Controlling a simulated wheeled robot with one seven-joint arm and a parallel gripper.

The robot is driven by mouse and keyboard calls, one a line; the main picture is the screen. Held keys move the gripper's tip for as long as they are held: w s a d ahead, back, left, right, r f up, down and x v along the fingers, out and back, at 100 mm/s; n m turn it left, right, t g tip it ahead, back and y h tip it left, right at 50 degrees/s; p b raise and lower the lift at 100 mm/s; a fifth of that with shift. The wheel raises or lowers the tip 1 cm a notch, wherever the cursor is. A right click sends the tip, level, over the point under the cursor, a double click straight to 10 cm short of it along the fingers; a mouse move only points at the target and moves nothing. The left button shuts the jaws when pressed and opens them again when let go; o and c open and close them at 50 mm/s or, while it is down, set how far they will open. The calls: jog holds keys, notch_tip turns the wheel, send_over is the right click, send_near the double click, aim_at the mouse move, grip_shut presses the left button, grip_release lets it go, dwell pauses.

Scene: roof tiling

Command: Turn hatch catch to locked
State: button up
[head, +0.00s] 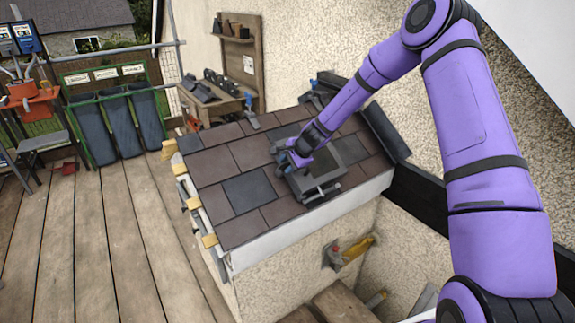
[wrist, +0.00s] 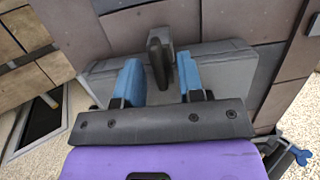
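The roof hatch (head: 322,187) is a dark grey framed box set in the brown and grey tiles of the small roof. In the wrist view its grey body (wrist: 225,75) lies beneath my fingers. The catch (wrist: 157,60) is a dark upright lever near the hatch's edge. My gripper (head: 290,160) is at the hatch's left side in the head view. In the wrist view my gripper (wrist: 158,80) has its two blue fingers apart, with the catch between them. A gap shows at least on the right finger's side. The arm hides the catch in the head view.
Tiles (head: 250,190) surround the hatch. A dark ridge piece (head: 384,134) and the rough wall stand at the roof's right. A yellow-handled tool (head: 350,250) hangs below the eave. A wooden bench (head: 215,103) stands behind; the deck (head: 95,235) at left is mostly clear.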

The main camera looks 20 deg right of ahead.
jog(key=v, duration=1)
jog(key=shift+s+d+r, duration=0.1)
jog(key=shift+r, duration=0.1)
jog(key=s+a+r+n+h, duration=0.2)
jog(key=s+r+n, duration=0.7)
jog(key=s+r, duration=1)
jog(key=s+d+r+n, duration=0.1)
jog(key=s+r, duration=0.1)
jog(key=s, duration=0.6)
jog(key=s+d+r+n+h, duration=0.1)
jog(key=s+d+r+n, duration=0.1)
jog(key=s, duration=0.6)
jog(key=s+d+r+n+h, duration=0.1)
jog(key=s+r, duration=0.2)
jog(key=s, duration=0.5)
jog(key=shift+d+n, duration=0.15)
jog(key=shift+n, duration=0.25)
jog(key=shift+s, duration=0.1)
